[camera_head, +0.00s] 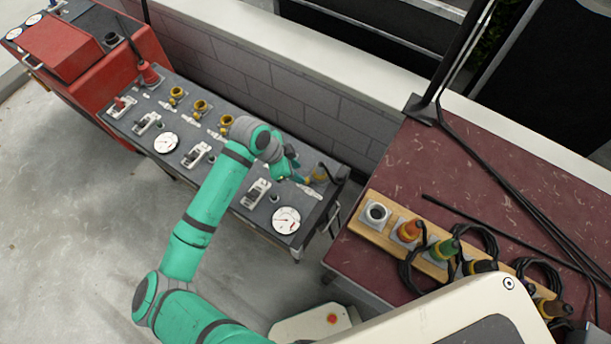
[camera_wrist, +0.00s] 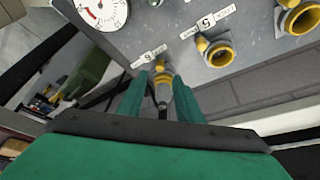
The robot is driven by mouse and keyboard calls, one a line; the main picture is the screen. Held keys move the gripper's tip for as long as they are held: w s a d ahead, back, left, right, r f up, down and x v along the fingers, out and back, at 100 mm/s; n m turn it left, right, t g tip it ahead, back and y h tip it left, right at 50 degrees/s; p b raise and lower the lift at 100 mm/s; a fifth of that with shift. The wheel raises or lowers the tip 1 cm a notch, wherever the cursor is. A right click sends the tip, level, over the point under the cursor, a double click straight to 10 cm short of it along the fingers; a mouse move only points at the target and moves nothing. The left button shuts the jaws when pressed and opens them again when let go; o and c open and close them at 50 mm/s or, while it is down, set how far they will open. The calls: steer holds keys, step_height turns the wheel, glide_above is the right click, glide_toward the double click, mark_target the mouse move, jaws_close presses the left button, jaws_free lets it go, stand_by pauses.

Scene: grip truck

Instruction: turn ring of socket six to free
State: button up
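A grey plug with a black cable is in this socket. My gripper (camera_wrist: 161,85) points at the socket, with one teal finger on each side of the plug and ring. The fingers look open, and I cannot tell whether they touch the ring. In the head view my gripper (camera_head: 295,176) is just left of the ring. The ring's marks are too small to read.
Socket five (camera_wrist: 218,52) has an empty yellow ring beside it. A white gauge (camera_head: 286,220) and levers lie on the panel. A grey block wall (camera_head: 300,105) runs behind. A dark red table (camera_head: 400,190) at right carries a wooden rack with coloured plugs and black cables.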

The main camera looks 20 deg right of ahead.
mark_target(309, 180)
steer(key=x, duration=0.7)
